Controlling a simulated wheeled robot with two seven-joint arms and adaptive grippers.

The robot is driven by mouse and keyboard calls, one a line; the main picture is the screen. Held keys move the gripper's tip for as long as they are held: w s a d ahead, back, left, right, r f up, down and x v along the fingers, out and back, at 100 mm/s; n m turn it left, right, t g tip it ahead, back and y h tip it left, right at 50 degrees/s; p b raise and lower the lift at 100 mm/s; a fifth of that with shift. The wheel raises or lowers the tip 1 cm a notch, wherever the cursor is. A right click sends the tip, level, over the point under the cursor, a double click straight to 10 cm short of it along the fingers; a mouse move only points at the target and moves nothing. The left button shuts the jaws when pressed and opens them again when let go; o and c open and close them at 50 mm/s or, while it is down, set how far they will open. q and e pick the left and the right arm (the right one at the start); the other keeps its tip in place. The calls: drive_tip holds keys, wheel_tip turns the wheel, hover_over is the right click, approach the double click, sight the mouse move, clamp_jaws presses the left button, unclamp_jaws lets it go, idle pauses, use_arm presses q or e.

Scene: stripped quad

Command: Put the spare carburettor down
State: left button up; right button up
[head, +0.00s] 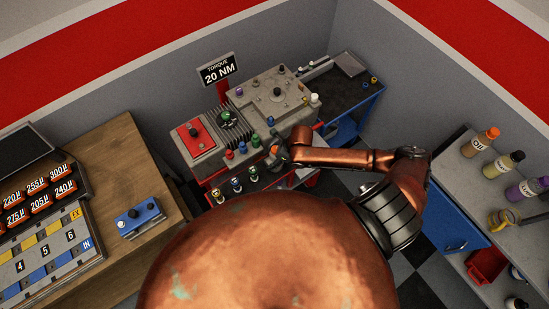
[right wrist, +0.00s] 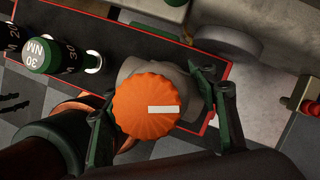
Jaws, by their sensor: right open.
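No part that I can clearly identify as a carburettor shows in these views. My right gripper (head: 280,158) is at the front right of the grey engine bench. In the right wrist view, its green fingers (right wrist: 157,92) stand open on either side of an orange ribbed knob (right wrist: 150,106) with a white mark. The knob covers part of a grey rounded body (right wrist: 190,85); whether the fingers touch it I cannot tell. The orange knob also shows in the head view (head: 274,150). My left gripper is not in view.
A green 30 NM driver (right wrist: 42,55) stands left of the knob in a dark, red-edged rack (right wrist: 105,35). The grey bench (head: 265,105) carries several knobs. A wooden table (head: 120,160) is left; a shelf with bottles (head: 480,205) is right.

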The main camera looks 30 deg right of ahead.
drive_tip(key=shift+r, duration=0.15)
drive_tip(key=v, duration=1.1)
drive_tip(key=shift+s+r+b, duration=0.2)
drive_tip(key=shift+r+b, duration=0.15)
drive_tip(key=shift+b, duration=0.05)
drive_tip(key=shift+d, duration=0.1)
